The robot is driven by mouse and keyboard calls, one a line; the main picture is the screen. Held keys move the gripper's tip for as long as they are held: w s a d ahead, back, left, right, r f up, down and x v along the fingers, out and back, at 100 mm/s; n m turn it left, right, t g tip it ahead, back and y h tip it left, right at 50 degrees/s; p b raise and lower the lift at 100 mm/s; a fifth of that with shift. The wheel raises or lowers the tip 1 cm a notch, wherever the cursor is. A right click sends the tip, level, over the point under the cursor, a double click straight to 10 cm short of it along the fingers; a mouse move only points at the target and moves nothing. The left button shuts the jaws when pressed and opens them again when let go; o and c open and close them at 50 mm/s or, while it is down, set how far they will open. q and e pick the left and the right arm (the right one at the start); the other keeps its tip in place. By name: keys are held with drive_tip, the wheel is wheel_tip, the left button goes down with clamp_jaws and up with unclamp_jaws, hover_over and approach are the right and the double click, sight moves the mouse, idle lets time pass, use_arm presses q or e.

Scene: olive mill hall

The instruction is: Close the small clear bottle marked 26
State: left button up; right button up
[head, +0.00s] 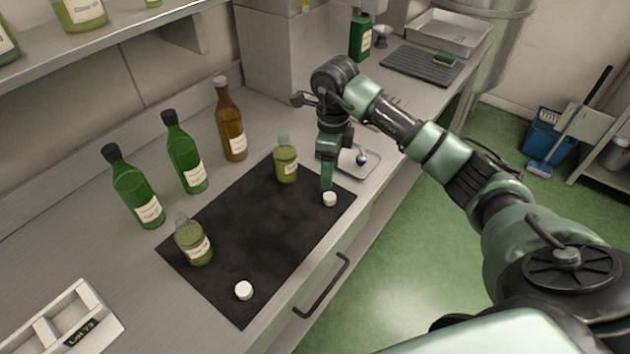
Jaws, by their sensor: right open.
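Two small clear bottles of greenish oil stand upright and uncapped on the black mat (262,232). One bottle (193,244) is at the mat's left, the other bottle (286,163) at its far edge. Their label marks are too small to read, so I cannot tell which is 26. A white cap (243,291) lies near the front corner of the mat. Another white cap (330,199) lies near the right corner. My right gripper (328,186) points down just above this second cap, open, with the far bottle to its left. My left gripper is out of view.
Two green bottles (184,155) (135,190) and a brown bottle (231,125) stand behind the mat. A small metal tray (366,168) is behind my right gripper. A white divided box (92,306) labelled Lot 22 is at the lower left. A shelf overhangs the upper left.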

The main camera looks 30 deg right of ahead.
sight(330, 196)
drive_tip(key=shift+w+d+r, duration=0.1)
drive_tip(key=shift+d+r, duration=0.05)
drive_tip(key=shift+s+r, duration=0.15)
drive_tip(key=shift+s, duration=0.55)
drive_tip(key=shift+w+f, duration=0.1)
drive_tip(key=shift+f, duration=0.2)
drive_tip(key=shift+w+f+p, duration=0.1)
drive_tip(key=shift+f+p, duration=0.3)
drive_tip(key=shift+f, duration=0.7)
drive_tip(key=f, duration=0.1)
drive_tip(key=f+p, duration=0.2)
drive_tip(key=shift+s+a+f, duration=0.3)
drive_tip(key=shift+a, duration=0.1)
drive_tip(key=shift+f, duration=0.65)
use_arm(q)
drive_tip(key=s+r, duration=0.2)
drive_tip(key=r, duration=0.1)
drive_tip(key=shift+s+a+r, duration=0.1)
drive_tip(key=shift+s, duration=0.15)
use_arm(e)
clamp_jaws()
